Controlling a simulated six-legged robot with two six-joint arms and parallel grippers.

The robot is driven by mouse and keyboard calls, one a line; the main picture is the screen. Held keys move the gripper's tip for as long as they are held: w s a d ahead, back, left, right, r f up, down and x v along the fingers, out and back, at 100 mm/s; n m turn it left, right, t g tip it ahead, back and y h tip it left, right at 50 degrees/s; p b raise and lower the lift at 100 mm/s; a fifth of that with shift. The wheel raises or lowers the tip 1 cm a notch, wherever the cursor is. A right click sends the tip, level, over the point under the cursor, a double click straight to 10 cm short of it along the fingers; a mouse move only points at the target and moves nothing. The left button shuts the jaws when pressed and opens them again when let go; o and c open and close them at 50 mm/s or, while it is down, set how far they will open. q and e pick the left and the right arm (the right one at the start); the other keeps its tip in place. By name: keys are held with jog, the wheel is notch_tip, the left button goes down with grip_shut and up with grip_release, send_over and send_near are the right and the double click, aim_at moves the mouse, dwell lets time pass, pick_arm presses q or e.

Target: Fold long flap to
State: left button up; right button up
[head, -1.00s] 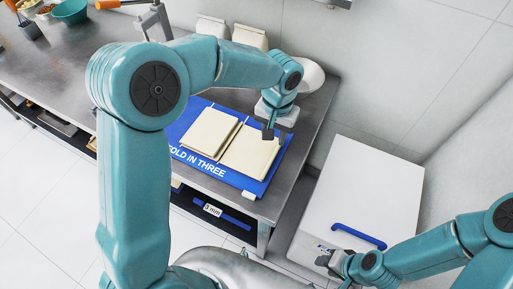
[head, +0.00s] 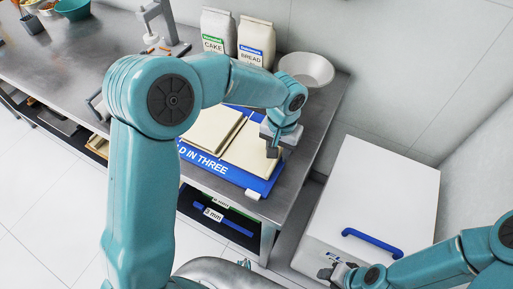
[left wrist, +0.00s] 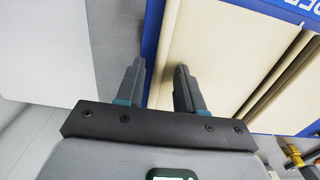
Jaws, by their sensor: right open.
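The pale dough sheet lies on a blue mat (head: 256,186) marked with fold-in-three lettering. In the head view it shows as a left panel (head: 208,131) and a right panel (head: 246,157) with a seam between. Both panels also show in the left wrist view (left wrist: 228,50). My left gripper (head: 273,151) is over the right panel's outer edge, pointing down. In the left wrist view its fingers (left wrist: 157,88) are apart, with the sheet's edge and blue mat border behind the gap. Contact cannot be told. My right gripper (head: 332,275) is open by the white appliance's front.
A white appliance (head: 375,195) with a blue handle (head: 372,243) stands right of the steel counter (head: 110,55). Two flour bags (head: 255,45) and a pale bowl (head: 306,69) stand behind the mat. My left arm hides part of the counter.

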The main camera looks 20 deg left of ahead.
pick_arm(q)
jog(key=shift+w+d, duration=0.1)
jog(key=shift+w, duration=0.05)
grip_shut()
jog(key=shift+a+r+p, duration=0.15)
jog(key=shift+r+p, duration=0.6)
jog(key=shift+r, duration=0.3)
jog(key=shift+a+r+p, duration=0.1)
jog(key=shift+r+p, duration=0.65)
jog(key=shift+r, duration=0.3)
jog(key=r+p, duration=0.1)
jog(key=a+r+p, duration=0.1)
jog(key=r, duration=0.2)
jog(key=shift+a+p, duration=0.4)
jog(key=shift+r, duration=0.1)
